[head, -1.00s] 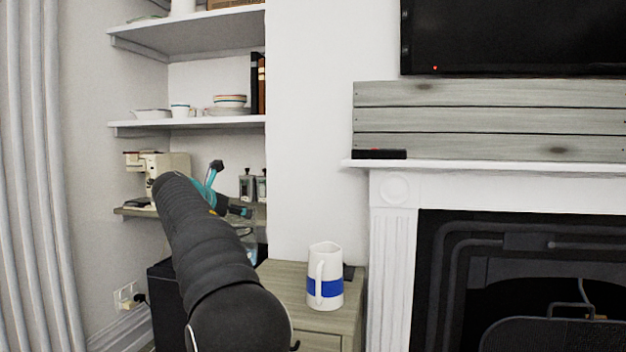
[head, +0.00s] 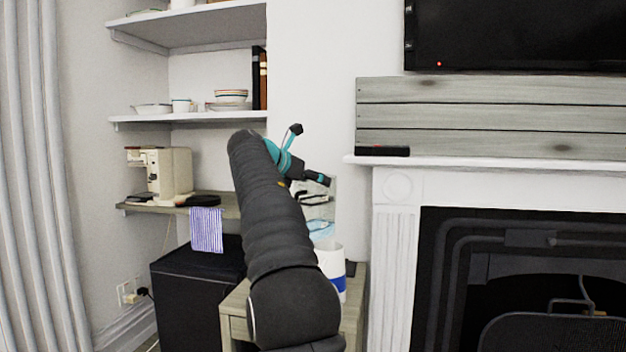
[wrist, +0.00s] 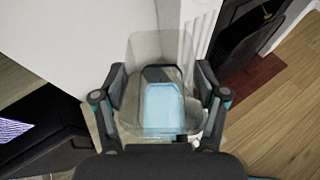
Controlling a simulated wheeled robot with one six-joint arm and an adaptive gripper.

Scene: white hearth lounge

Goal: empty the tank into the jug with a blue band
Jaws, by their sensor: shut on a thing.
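My gripper (wrist: 161,82) is shut on the tank (wrist: 150,55), a clear box with pale blue water in its bottom. In the head view the tank (head: 323,213) hangs beyond my forearm, with the water low in it. The jug with a blue band (head: 331,262) is white and stands upright on the wooden cabinet. My arm hides its left side and handle. The tank's lower end overlaps the jug's top in the picture; I cannot tell whether they touch. In the wrist view the jug is mostly hidden behind the tank.
The wooden cabinet (head: 235,305) stands beside a black box-like unit (head: 185,290). A cream coffee machine (head: 170,175) and a striped cloth (head: 206,230) are on the low shelf. Dishes sit on the shelf (head: 190,117) above. The white fireplace surround (head: 397,245) is close on the right.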

